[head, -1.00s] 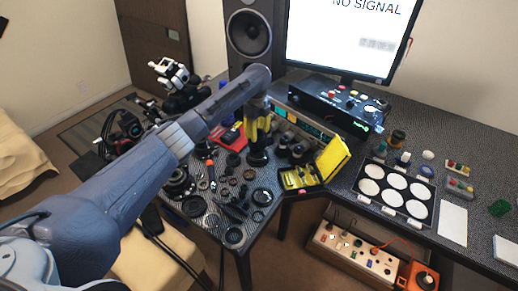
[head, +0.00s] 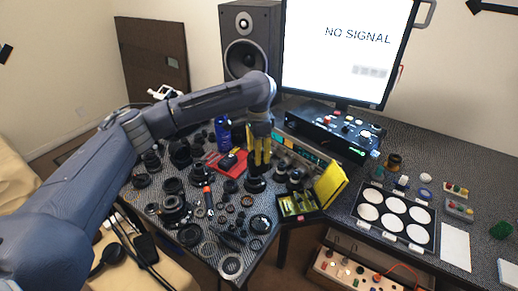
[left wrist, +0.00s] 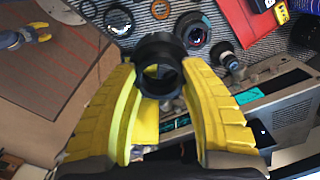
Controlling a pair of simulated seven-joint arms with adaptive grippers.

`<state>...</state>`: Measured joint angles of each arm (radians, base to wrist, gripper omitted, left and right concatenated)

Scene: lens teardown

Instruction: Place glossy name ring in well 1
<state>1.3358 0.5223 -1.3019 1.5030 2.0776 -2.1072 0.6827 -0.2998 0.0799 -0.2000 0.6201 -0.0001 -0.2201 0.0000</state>
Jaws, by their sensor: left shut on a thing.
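My left gripper (head: 258,160) has yellow fingers and points down over the back of the crowded left table. In the left wrist view the fingers (left wrist: 160,95) are shut on a black ring-shaped part (left wrist: 160,43), seen partly through its open middle. I take it for the name ring; its gloss and lettering cannot be made out. In the head view a dark part (head: 255,185) shows just below the fingertips; whether it touches the table is unclear. A black tray (head: 406,218) with six round white wells lies on the right desk; no well number is readable. My right gripper is out of view.
Many dark lens parts (head: 172,204) cover the left table. An open yellow case (head: 329,183) stands between the gripper and the tray. A black instrument box (head: 327,132) is behind. A white sheet (head: 456,246) lies right of the tray.

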